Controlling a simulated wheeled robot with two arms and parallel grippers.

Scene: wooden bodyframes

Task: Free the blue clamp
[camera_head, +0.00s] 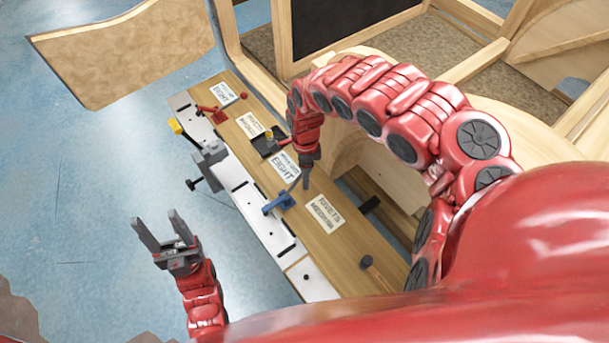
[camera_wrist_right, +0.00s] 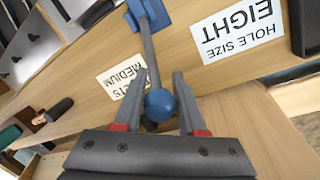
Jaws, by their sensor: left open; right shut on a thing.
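The blue clamp (camera_head: 277,204) sits at the edge of the wooden board, on the white strip. In the right wrist view its blue body (camera_wrist_right: 148,12) is at the top, and a grey lever runs from it to a blue ball knob (camera_wrist_right: 160,104). My right gripper (camera_head: 306,182) is shut on the lever of the blue clamp. In the right wrist view its fingers (camera_wrist_right: 159,76) stand on either side of the lever, with the knob between them. My left gripper (camera_head: 155,219) is open and empty over the blue floor, left of the board.
Wooden frames (camera_head: 480,65) rise behind.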

